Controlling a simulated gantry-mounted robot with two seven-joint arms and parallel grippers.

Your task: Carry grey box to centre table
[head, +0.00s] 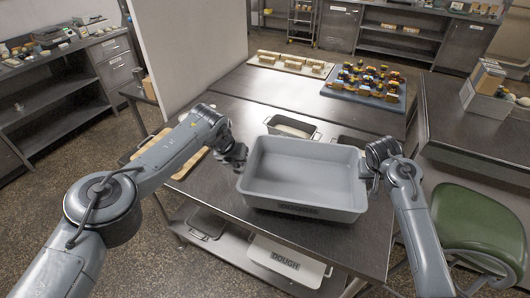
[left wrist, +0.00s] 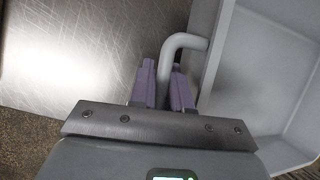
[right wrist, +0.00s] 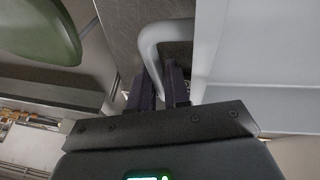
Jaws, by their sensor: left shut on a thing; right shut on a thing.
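The grey box (head: 300,165) is an empty open tub with a DOUGH label on its near wall, in the middle of the head view. It looks level over the dark metal table (head: 350,246); I cannot tell whether it touches the top. My left gripper (head: 240,158) is shut on the box's left handle (left wrist: 185,42), a bent grey bar. My right gripper (head: 372,176) is shut on the right handle (right wrist: 163,32). The fingers straddle the handle in each wrist view. The box hides part of the table top.
A wooden board (head: 165,155) lies left. A green stool (head: 475,225) stands right. A white DOUGH bin (head: 285,262) is on the lower shelf.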

